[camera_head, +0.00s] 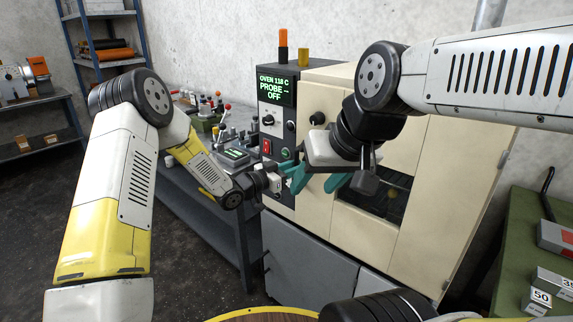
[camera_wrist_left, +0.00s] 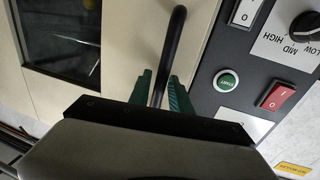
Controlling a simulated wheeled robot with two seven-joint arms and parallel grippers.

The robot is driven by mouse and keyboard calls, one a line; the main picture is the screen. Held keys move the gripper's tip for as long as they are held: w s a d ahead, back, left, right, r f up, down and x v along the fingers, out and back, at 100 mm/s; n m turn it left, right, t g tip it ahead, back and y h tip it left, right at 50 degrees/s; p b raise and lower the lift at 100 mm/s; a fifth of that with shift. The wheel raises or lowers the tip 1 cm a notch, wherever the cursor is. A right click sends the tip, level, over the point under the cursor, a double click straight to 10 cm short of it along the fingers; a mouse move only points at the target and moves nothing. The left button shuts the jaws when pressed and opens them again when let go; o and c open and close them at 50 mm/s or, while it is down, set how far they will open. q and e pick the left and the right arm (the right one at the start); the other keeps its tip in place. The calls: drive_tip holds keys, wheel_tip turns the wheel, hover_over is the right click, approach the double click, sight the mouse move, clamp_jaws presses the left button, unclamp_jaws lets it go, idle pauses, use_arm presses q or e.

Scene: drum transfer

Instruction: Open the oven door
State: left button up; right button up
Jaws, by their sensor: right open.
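The cream oven (camera_head: 318,85) stands at the centre of the head view. Its door, with a dark window (camera_head: 368,200), looks flush with the front. The dark bar handle (camera_wrist_left: 176,40) runs upright beside the control panel. My left gripper (camera_wrist_left: 161,88) has its teal fingers close on both sides of the bar and looks shut on it; in the head view (camera_head: 293,178) it is partly hidden. My right gripper (camera_head: 320,182) is open in front of the door, and its wrist covers part of the door and window.
The panel carries a lit display (camera_head: 276,90), a red switch (camera_head: 267,146) and a green button (camera_wrist_left: 227,81). A cluttered bench (camera_head: 190,195) stands left of the oven. A green table (camera_head: 520,215) with numbered blocks stands at right. A shelf rack (camera_head: 105,45) is at the back left.

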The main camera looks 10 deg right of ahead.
use_arm(q)
clamp_jaws()
idle(1.2)
